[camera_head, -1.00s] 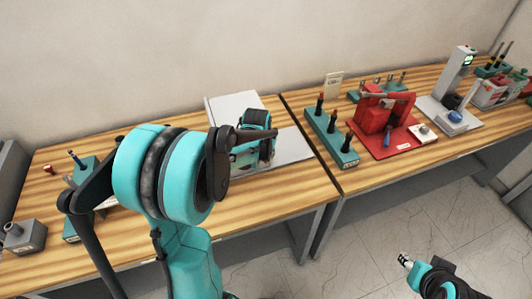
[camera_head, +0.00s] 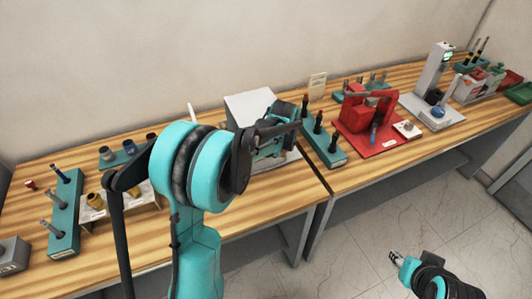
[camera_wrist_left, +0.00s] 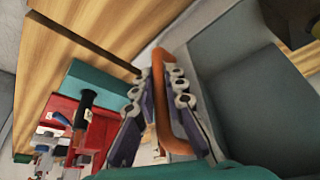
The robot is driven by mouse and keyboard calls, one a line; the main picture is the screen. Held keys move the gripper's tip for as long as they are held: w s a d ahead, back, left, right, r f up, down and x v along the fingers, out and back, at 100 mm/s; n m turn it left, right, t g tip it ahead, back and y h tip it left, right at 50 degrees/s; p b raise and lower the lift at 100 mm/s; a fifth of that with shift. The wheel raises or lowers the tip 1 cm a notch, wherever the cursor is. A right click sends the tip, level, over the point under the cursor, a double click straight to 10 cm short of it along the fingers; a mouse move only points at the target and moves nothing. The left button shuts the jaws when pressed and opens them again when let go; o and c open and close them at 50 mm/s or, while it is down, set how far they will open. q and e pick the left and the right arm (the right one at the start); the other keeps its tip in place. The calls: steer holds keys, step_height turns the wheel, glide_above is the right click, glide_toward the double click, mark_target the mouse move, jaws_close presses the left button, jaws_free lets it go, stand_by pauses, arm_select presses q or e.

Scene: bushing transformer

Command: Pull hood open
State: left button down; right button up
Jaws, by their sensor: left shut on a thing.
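The hood (camera_head: 252,105) is a light grey box on the left table, partly hidden behind my left arm. In the left wrist view the hood (camera_wrist_left: 245,85) is a large grey body at the right. Its orange handle (camera_wrist_left: 161,95) lies between the fingers. My left gripper (camera_wrist_left: 157,72) is shut on this handle. In the head view the left gripper (camera_head: 285,130) is at the hood's right side, partly covered by my arm. My right gripper (camera_head: 396,257) is low at the right, over the floor, away from the hood; its fingers are too small to judge.
A teal tool holder (camera_head: 325,145) and a red fixture (camera_head: 365,122) stand right of the hood. Another teal holder (camera_head: 66,210) and a stand with bushings (camera_head: 120,205) are on the left. A thin white upright (camera_head: 192,112) shows left of the hood.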

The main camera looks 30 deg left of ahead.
arm_select(q)
steer(key=w+d, duration=0.4)
steer(key=w, duration=0.1)
steer(key=shift+d, duration=0.2)
steer(key=shift+w, duration=0.1)
steer(key=c, duration=1.9)
jaws_free()
steer(key=shift+o, duration=0.2)
steer(key=shift+r, duration=0.1)
steer(key=v, duration=1.2)
steer(key=s+d+f+m+t+b, duration=0.1)
steer(key=s+f+b, duration=0.3)
steer(key=s, duration=1)
steer(key=s+d+f+m+t+h+b, duration=0.1)
steer(key=s+f+b, duration=0.3)
steer(key=s+f, duration=0.4)
steer(key=s+m, duration=0.1)
steer(key=s, duration=0.5)
steer(key=shift+s+t, duration=0.35)
steer(key=shift+t, duration=0.05)
